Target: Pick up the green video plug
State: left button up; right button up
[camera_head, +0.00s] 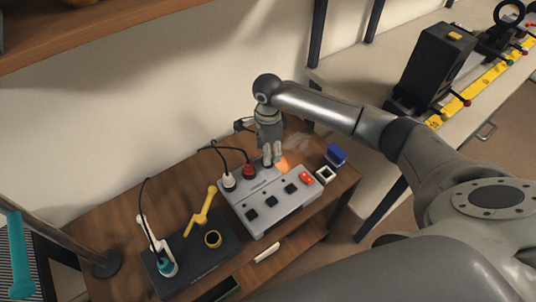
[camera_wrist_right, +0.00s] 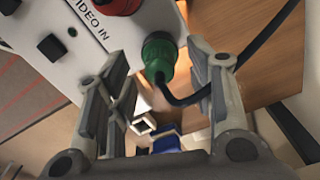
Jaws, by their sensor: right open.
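The green video plug (camera_wrist_right: 159,55) shows in the right wrist view at the edge of a grey box (camera_wrist_right: 38,20) lettered "VIDEO IN". A black cable runs from it to the right. My right gripper (camera_wrist_right: 158,78) is open, with one finger on each side of the plug; I see no finger touching it. In the head view my right gripper (camera_head: 272,160) points down at the back edge of the grey box (camera_head: 279,218), and the plug is hidden behind it. My left gripper is not in view.
A red plug (camera_head: 249,170) and a white plug (camera_head: 229,180) stand on the box, left of my right gripper. A blue object (camera_head: 336,154) and a white square piece (camera_head: 326,174) lie to its right. A dark tray (camera_head: 200,265) with yellow and teal pieces is at the left.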

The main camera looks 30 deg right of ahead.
jog(key=shift+f, duration=0.55)
grip_shut()
jog(key=shift+r, duration=0.1)
